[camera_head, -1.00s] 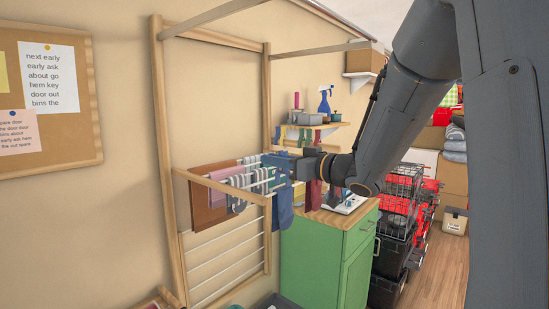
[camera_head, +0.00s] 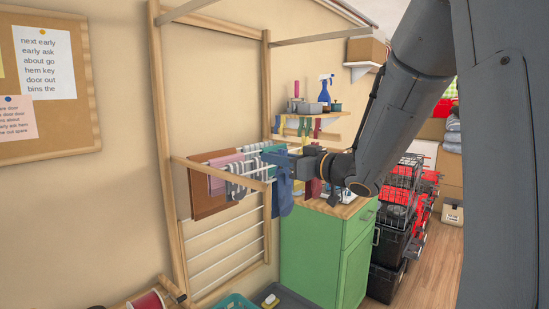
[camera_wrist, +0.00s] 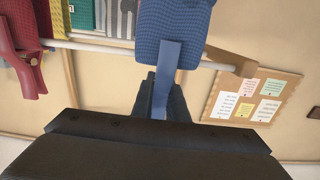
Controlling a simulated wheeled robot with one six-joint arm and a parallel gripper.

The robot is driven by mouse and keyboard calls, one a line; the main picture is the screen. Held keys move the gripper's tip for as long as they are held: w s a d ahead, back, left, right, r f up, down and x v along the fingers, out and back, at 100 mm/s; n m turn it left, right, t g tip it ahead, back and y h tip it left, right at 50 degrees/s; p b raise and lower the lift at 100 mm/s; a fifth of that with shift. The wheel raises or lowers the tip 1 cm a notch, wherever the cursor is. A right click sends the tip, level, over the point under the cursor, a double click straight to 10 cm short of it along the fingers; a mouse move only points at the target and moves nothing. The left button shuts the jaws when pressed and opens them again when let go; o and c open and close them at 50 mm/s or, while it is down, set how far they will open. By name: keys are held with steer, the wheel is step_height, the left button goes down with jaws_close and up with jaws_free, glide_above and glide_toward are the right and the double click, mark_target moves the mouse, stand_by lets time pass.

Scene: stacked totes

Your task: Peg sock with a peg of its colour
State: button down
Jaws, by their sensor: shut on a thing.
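A blue sock (camera_head: 284,196) hangs at the near right end of the drying rack, and it also shows in the wrist view (camera_wrist: 172,25), over a white rod (camera_wrist: 95,46). My gripper (camera_head: 302,163) is right beside it. In the wrist view my gripper (camera_wrist: 164,98) is shut on a blue peg (camera_wrist: 165,62). The peg's far end overlaps the sock at the rod; I cannot tell whether it grips the cloth. A red sock (camera_wrist: 22,20) with a red peg (camera_wrist: 29,76) hangs to the left in that view.
The wooden drying rack (camera_head: 165,130) holds other cloths, including a brown one (camera_head: 205,195). A green cabinet (camera_head: 310,255) stands close behind it. A shelf (camera_head: 325,113) with a blue spray bottle (camera_head: 326,88) is on the wall. Bins (camera_head: 237,301) lie below.

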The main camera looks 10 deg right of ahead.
steer(key=c, duration=1.7)
jaws_free()
steer(key=shift+o, duration=0.2)
